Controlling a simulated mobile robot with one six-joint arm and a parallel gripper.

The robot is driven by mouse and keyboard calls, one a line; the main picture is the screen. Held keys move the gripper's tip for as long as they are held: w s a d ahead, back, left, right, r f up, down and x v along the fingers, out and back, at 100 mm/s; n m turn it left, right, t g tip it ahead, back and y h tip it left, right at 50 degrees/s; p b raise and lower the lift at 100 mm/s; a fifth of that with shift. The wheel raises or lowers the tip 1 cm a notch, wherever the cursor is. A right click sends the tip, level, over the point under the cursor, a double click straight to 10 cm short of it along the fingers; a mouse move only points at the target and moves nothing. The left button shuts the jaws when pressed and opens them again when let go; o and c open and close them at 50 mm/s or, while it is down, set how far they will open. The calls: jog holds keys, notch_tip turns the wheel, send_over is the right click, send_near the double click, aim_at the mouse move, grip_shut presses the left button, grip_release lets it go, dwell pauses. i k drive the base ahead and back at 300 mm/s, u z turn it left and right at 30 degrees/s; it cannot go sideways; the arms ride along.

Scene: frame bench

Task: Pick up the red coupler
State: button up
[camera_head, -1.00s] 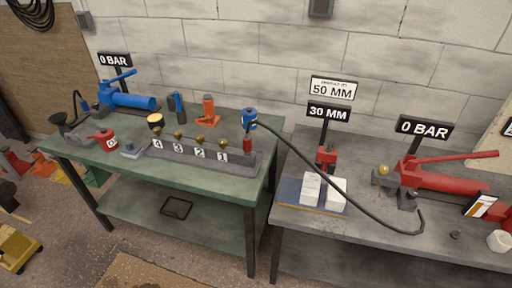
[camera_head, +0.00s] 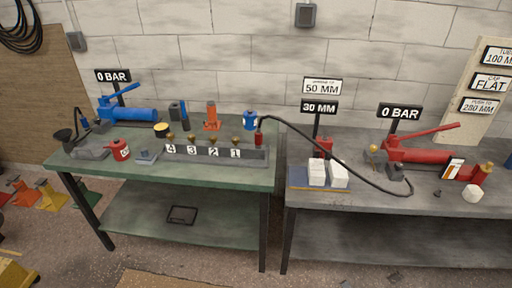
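A small red upright piece (camera_head: 258,138), which looks like the red coupler, stands at the right end of the grey numbered manifold (camera_head: 200,156) on the green bench. A black hose (camera_head: 330,155) starts near it and a blue cylinder (camera_head: 250,121), arches right and comes down by the red pump (camera_head: 430,154) on the grey bench. I cannot tell whether the red piece is joined to the hose. My gripper is not in view.
The green bench (camera_head: 260,178) also holds a blue pump (camera_head: 127,114), a red can (camera_head: 120,150) and an orange jack (camera_head: 211,117). White blocks (camera_head: 317,173) and a red jack (camera_head: 323,147) stand on the grey bench (camera_head: 420,206). A narrow gap separates the benches.

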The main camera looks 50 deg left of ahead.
aim_at(258, 133)
jog(key=z, duration=0.2)
jog(key=k, duration=0.75)
jog(key=u, duration=2.6)
jog(key=i, duration=0.95)
jog(key=u, duration=0.2)
